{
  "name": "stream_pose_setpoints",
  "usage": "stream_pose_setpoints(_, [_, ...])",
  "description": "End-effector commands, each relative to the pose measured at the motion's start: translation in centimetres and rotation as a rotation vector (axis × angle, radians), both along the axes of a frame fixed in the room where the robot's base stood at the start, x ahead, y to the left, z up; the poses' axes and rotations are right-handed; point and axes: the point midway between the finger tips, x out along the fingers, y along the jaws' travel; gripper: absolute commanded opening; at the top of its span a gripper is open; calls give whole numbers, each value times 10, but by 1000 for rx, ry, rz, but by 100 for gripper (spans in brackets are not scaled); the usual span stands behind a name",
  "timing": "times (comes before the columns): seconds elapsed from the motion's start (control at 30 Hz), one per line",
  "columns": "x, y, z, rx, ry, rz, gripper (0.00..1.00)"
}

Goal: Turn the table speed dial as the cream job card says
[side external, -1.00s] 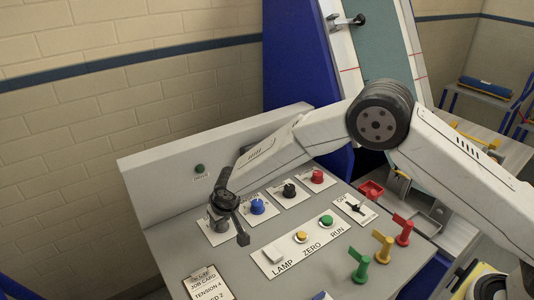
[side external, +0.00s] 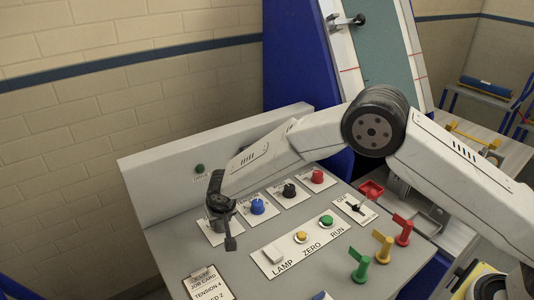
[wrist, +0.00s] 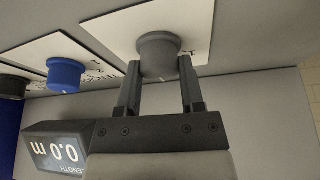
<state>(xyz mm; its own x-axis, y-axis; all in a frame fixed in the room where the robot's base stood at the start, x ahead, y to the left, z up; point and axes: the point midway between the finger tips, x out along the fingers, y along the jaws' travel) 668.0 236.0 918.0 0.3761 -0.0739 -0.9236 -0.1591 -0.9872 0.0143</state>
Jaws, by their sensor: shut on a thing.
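A grey dial (wrist: 158,50) on a white label plate (wrist: 110,32) shows at the top of the wrist view. My gripper (wrist: 158,72) has a finger on each side of this dial and is shut on it. In the side external view my gripper (side external: 219,204) is at the left end of the dial row and mostly hides the grey dial. Its label cannot be read, so I cannot confirm its name. The cream job card (side external: 209,286) lies at the panel's lower left; "TENSION 4" and a cut-off line ending "ED 2" show.
Blue (side external: 257,206), black (side external: 289,191) and red (side external: 317,177) dials continue the row. A lamp, zero and run button strip (side external: 300,243) lies in front. Green (side external: 361,268), yellow (side external: 383,246) and red (side external: 403,230) levers stand at right. A length display (wrist: 55,150) reads 0.0 m.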

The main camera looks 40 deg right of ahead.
Motion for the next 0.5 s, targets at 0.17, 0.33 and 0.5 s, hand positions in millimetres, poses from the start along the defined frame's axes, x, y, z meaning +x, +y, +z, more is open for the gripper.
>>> stream_pose_setpoints(0.17, [-1,0,-1,-2,3,1,71])
stream_pose_setpoints(0.33, [-1,0,-1,-1,2,1,84])
stream_pose_setpoints(0.5, [-1,0,0,-1,1,2,84])
